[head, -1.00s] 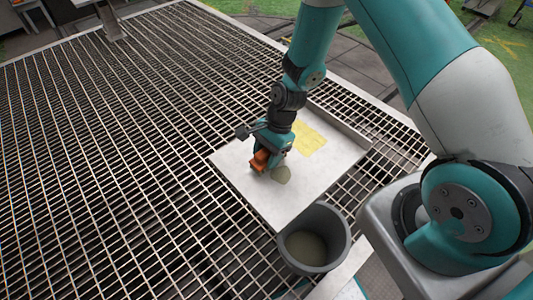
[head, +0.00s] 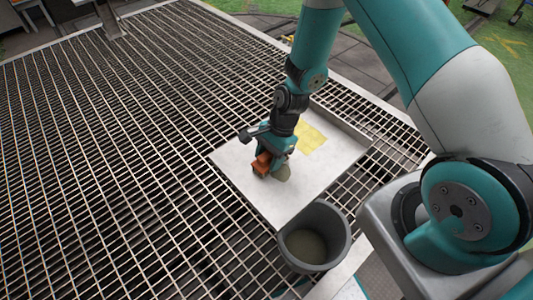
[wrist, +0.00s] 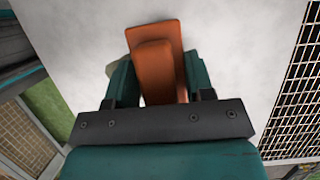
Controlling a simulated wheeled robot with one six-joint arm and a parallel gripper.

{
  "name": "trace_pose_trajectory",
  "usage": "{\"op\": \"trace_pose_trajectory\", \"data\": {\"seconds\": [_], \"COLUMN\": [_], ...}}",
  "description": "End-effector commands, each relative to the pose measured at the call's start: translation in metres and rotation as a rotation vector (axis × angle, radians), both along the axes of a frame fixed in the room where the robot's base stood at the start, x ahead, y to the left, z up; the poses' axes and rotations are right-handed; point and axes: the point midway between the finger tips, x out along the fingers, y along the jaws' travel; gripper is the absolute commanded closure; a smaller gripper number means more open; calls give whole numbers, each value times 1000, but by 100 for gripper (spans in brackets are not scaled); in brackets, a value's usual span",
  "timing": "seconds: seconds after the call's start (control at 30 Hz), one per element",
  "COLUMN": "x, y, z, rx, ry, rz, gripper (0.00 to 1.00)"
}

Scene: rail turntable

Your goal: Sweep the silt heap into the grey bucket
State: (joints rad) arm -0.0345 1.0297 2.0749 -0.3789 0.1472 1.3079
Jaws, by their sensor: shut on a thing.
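My gripper (head: 268,160) is shut on an orange-brown block-like tool (head: 262,163), held low over the light grey tray (head: 236,158). In the wrist view the tool (wrist: 155,62) sits between my two fingers (wrist: 157,85). The silt heap (head: 282,174) is a small grey-green mound on the tray, just right of the tool and partly hidden by it and my gripper. I cannot tell whether the tool touches it. A sliver of the heap may show left of the tool in the wrist view. The grey bucket (head: 338,226) stands at the tray's front edge with some silt-coloured material inside.
A yellow patch (head: 311,138) marks the tray behind my gripper. The tray has a raised rim (head: 340,124) at its back right. A wide metal grating (head: 110,150) surrounds the tray, mostly clear to the left. A metal post (head: 110,20) stands far left.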

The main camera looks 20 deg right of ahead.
Motion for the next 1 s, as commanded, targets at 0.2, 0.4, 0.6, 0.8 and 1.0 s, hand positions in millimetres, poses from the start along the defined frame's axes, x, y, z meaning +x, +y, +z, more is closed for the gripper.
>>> {"op": "trace_pose_trajectory", "data": {"seconds": [0.2,0.4,0.6,0.8,1.0], "x": [-20,-27,-40,-56,-62], "y": [-7,-9,-14,-19,-21], "z": [3,2,2,1,0], "rx": [0,0,-1,-1,0], "ry": [3,1,3,2,0], "rz": [-1,-1,-3,-1,-1], "gripper": [70,70,70,70,70]}}
